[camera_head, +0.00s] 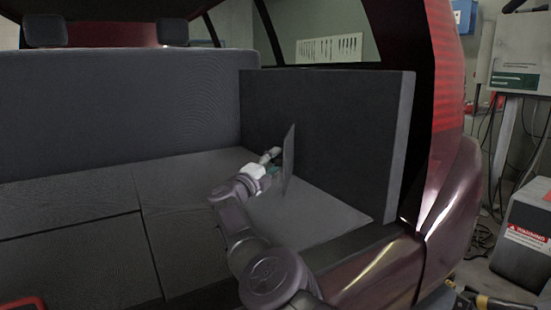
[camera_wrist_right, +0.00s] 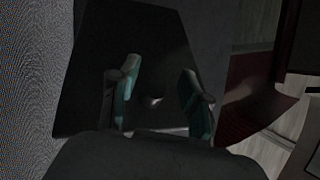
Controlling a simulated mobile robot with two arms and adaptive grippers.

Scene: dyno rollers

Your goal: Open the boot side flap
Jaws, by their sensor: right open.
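The boot side flap (camera_head: 289,160) is a thin grey panel on the dark side trim (camera_head: 340,130) at the right of the boot. It stands out from the trim at an angle, seen nearly edge-on. My right gripper (camera_head: 271,163) is just left of the flap; its fingertips are small and partly hidden there. In the right wrist view my right gripper (camera_wrist_right: 158,98) has its two teal-padded fingers apart. A small pale knob-like spot (camera_wrist_right: 153,100) shows between them, against a dark panel (camera_wrist_right: 125,45). I cannot tell whether the fingers touch anything. My left gripper is not in view.
The rear seat back (camera_head: 110,110) closes the far side. The red car body (camera_head: 390,262) and tail light (camera_head: 446,65) bound the right. A grey box (camera_head: 522,240) stands outside the car.

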